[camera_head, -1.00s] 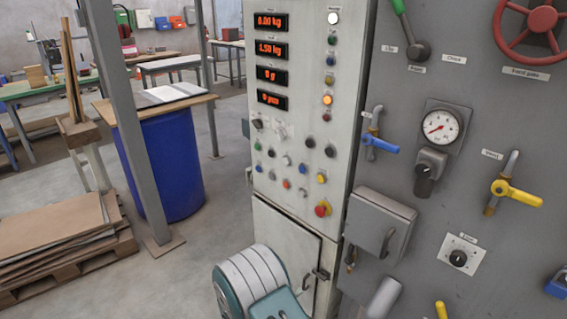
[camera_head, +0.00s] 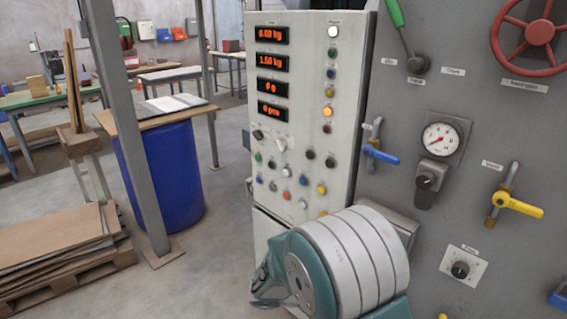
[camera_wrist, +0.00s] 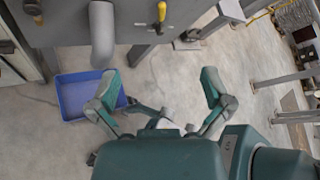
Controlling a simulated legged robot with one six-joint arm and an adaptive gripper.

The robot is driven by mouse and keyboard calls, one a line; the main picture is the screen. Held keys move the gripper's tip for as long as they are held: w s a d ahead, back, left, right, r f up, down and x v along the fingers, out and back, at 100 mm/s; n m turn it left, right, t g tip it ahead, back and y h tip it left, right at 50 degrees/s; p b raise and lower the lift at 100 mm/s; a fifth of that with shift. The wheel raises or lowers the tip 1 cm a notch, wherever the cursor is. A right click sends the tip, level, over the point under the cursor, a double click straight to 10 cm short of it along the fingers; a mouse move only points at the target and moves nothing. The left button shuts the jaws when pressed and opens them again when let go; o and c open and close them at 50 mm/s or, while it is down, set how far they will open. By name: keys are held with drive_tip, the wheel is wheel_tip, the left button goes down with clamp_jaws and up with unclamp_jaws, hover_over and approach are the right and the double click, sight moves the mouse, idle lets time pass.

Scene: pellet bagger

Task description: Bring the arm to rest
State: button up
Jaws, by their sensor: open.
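My gripper (camera_wrist: 158,76) shows in the wrist view with its two teal fingers spread wide. Nothing is between the fingers, and concrete floor shows beyond them. In the head view my teal and light grey arm (camera_head: 350,262) is raised at the bottom centre, in front of the lower part of the control panel (camera_head: 300,165). It hides most of the cabinet door and the small grey box. The fingers cannot be made out clearly in the head view.
The grey machine wall (camera_head: 400,100) carries a blue-handled valve (camera_head: 382,156), a yellow-handled valve (camera_head: 518,206) and a gauge (camera_head: 440,138). A blue bin (camera_wrist: 85,97) sits near a grey pipe (camera_wrist: 102,35) in the wrist view.

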drive_tip(key=s+d+r+m+t+y, duration=0.1)
drive_tip(key=s+r+m+t+y, duration=0.2)
drive_tip(key=s+r+m+y, duration=1)
drive_tip(key=s+r+m, duration=0.4)
drive_tip(key=s+m, duration=0.2)
drive_tip(key=m, duration=0.8)
drive_tip(key=shift+s+d+m, duration=0.2)
drive_tip(key=shift+d+m, duration=0.1)
drive_tip(key=shift+d, duration=0.05)
idle(0.9)
drive_tip(key=c, duration=0.5)
